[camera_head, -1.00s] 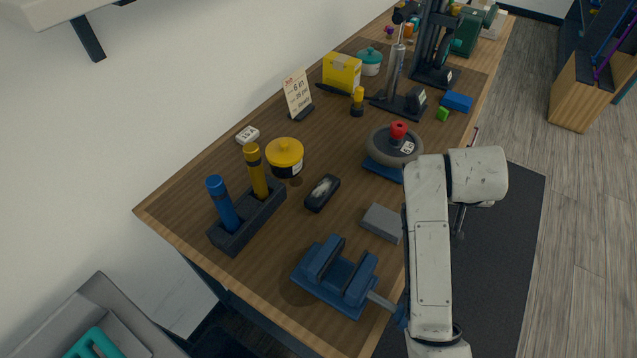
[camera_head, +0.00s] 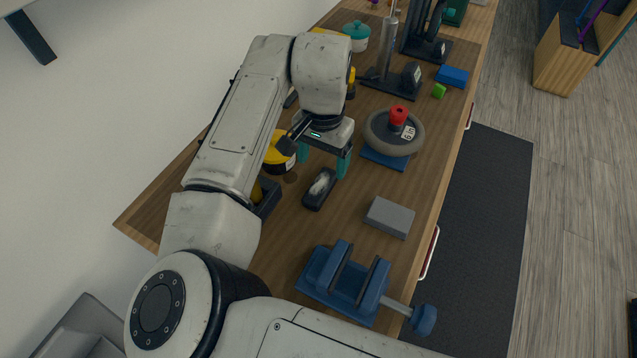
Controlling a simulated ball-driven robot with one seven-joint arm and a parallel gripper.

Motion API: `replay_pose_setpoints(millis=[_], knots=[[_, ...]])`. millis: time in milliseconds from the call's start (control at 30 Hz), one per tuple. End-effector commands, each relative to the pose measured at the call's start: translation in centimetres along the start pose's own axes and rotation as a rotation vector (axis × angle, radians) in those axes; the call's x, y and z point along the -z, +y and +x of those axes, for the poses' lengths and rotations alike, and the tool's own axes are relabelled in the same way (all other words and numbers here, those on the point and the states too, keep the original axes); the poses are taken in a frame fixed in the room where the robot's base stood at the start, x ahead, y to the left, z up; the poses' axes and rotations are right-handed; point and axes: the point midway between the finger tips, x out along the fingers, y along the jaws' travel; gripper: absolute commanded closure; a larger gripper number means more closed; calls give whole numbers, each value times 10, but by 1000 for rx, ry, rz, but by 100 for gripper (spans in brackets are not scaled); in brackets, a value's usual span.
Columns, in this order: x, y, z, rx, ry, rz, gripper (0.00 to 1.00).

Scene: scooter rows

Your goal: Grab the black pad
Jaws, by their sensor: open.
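The black pad (camera_head: 319,190) is a small dark oblong block with a whitish worn patch on top. It lies on the wooden workbench (camera_head: 408,178), left of a grey block. My gripper (camera_head: 322,166) is open, with teal fingers pointing down. It is above and just behind the pad in the picture, one finger to the upper left and one to the upper right of it. Nothing is between the fingers that I can see. Whether the fingers touch the bench I cannot tell.
A yellow tin (camera_head: 279,153) stands close left of my gripper, partly hidden. A wheel with a red knob (camera_head: 393,132) lies to the right on a blue base. The grey block (camera_head: 389,217) and a blue vise (camera_head: 345,281) are nearer. My arm hides the bench's left part.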

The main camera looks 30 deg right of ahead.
Motion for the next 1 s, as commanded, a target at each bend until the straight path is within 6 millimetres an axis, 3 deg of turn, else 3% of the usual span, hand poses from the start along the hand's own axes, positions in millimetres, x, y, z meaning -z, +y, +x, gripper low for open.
replay_pose_setpoints(millis=[200, 467, 800, 1000], knots=[[0, 0, 32, -2, 0, -2, 22], [2, -1, 51, 0, 1, 0, 22], [9, -8, 94, 0, 0, -1, 22], [9, -8, 100, 1, 1, -1, 22]])
